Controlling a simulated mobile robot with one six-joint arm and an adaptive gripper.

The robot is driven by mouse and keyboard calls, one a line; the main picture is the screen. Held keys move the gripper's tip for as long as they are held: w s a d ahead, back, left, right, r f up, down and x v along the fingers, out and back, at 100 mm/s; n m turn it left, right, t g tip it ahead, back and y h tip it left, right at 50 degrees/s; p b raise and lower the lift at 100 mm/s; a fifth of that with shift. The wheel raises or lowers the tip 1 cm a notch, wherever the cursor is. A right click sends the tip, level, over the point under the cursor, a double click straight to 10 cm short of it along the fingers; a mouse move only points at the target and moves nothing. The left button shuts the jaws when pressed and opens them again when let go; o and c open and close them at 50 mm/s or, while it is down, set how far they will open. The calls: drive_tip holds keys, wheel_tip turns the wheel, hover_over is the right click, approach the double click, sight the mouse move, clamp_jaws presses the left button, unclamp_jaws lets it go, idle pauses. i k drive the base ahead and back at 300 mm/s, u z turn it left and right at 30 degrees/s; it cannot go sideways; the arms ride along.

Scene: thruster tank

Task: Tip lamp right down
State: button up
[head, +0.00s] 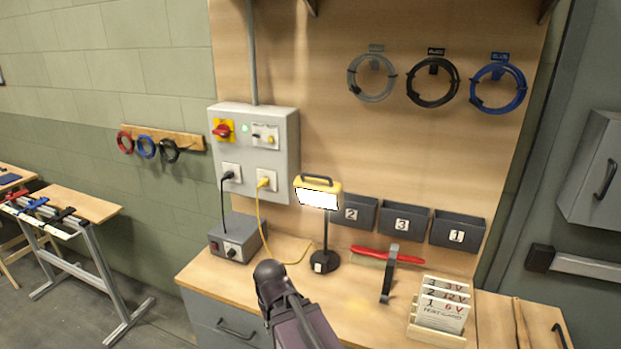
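The lamp (318,196) stands on the workbench, with a yellow frame, a handle on top and a bright white panel facing me. Its head sits on a thin black post above a round dark base (321,262) that carries a small pale label. The head looks nearly upright and level. A dark end of my arm, which appears to be my gripper (270,275), shows at the bottom centre, left of and in front of the lamp base. It appears apart from the lamp. I cannot make out its fingers.
A grey power box (236,238) stands left of the lamp; a yellow cable (262,225) runs down from the wall panel (284,140). Numbered bins (404,219) line the back. Bare benchtop lies between.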

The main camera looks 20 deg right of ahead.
sight(328, 193)
drive_tip(key=u, duration=0.15)
drive_tip(key=k, duration=1.2)
drive_tip(key=z, duration=0.4)
drive_tip(key=i, duration=1)
drive_tip(key=z, duration=0.1)
